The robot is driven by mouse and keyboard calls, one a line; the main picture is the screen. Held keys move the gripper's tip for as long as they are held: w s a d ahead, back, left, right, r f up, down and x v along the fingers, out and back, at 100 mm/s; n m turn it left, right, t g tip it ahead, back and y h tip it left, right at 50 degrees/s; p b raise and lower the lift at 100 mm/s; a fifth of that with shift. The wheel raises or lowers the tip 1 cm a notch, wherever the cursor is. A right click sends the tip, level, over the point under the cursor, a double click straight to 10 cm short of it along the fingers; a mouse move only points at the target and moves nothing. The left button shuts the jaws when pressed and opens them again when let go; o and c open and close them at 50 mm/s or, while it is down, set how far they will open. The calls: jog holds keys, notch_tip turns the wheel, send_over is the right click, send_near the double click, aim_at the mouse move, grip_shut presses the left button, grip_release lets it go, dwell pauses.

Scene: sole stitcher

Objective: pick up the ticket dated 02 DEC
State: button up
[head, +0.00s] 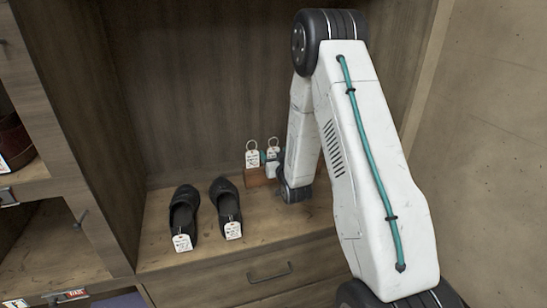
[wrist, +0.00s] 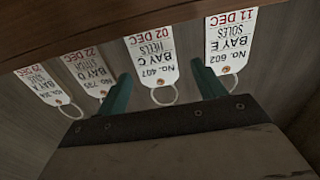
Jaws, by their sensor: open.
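In the wrist view, which is upside down, the white ticket dated 02 DEC (wrist: 152,58) reads HEELS, BAY C, No. 407. It has a metal ring (wrist: 163,96). My gripper (wrist: 165,76) is open, with one teal finger on each side of this ticket's ring end. I cannot tell whether either finger touches it. The 11 DEC ticket (wrist: 230,42) is to the right, close to the right finger. The 22 DEC ticket (wrist: 88,68) is to the left, partly behind the left finger. In the head view my arm hides most of my gripper.
Another ticket (wrist: 44,84) hangs at far left in the wrist view. In the head view two ringed tickets (head: 252,158) (head: 273,154) stand at a wooden block (head: 258,177), dates unreadable. Black shoes (head: 184,212) (head: 226,200) with tags sit left on the shelf (head: 160,255).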

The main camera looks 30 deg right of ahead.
aim_at(274, 149)
jog(key=x, duration=0.4)
jog(key=shift+d+r, duration=0.1)
jog(key=shift+r, duration=0.1)
jog(key=c, duration=1)
jog(key=shift+c, duration=0.2)
jog(key=shift+r, duration=0.15)
